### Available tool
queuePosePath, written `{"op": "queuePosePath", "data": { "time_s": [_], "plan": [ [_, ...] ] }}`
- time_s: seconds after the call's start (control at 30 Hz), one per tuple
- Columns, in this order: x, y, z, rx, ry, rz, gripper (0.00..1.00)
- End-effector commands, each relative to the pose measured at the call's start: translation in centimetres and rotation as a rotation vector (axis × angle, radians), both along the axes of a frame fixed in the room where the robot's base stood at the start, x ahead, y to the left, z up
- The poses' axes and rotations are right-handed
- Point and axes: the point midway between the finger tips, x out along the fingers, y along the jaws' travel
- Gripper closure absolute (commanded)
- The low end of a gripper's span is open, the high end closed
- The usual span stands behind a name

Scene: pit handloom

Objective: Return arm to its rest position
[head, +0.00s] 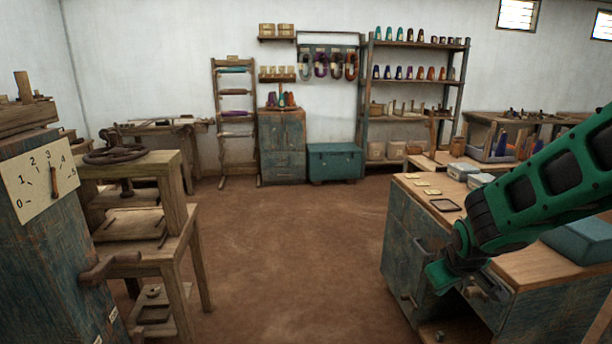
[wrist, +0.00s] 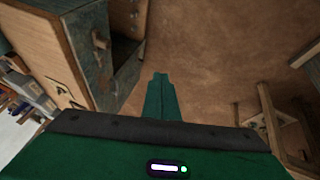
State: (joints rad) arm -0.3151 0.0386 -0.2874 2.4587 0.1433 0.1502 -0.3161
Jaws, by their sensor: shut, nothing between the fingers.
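My green arm reaches in from the right edge of the head view, over the right-hand workbench. My gripper (head: 438,277) points down and left, in front of the drawer side of that bench. In the wrist view the gripper fingers (wrist: 160,95) are together, with nothing between them, above the brown floor. The workbench (head: 398,238) has a wooden top and worn blue-green sides. It also shows at the upper left of the wrist view (wrist: 62,52), close beside the fingers; I cannot tell the exact gap.
A blue-green post with a numbered dial (head: 40,180) and a wooden stand (head: 185,245) are at the left. Along the back wall are a teal chest (head: 335,162), a drawer cabinet (head: 282,148) and a spool shelf (head: 415,78). The middle floor (head: 290,250) is clear.

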Motion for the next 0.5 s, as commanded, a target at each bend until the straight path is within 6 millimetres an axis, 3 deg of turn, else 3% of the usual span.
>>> {"op": "queuePosePath", "data": {
  "time_s": [0.03,0.2,0.33,0.5],
  "plan": [
    [-2.0,-1.9,1.0,0.029,0.026,-0.073,1.00],
    [-9.5,-6.0,3.1,0.120,0.137,-0.302,1.00],
    [-15.7,-7.9,4.7,0.191,0.219,-0.473,1.00],
    [-23.2,-8.5,6.3,0.276,0.314,-0.671,1.00]
  ]
}}
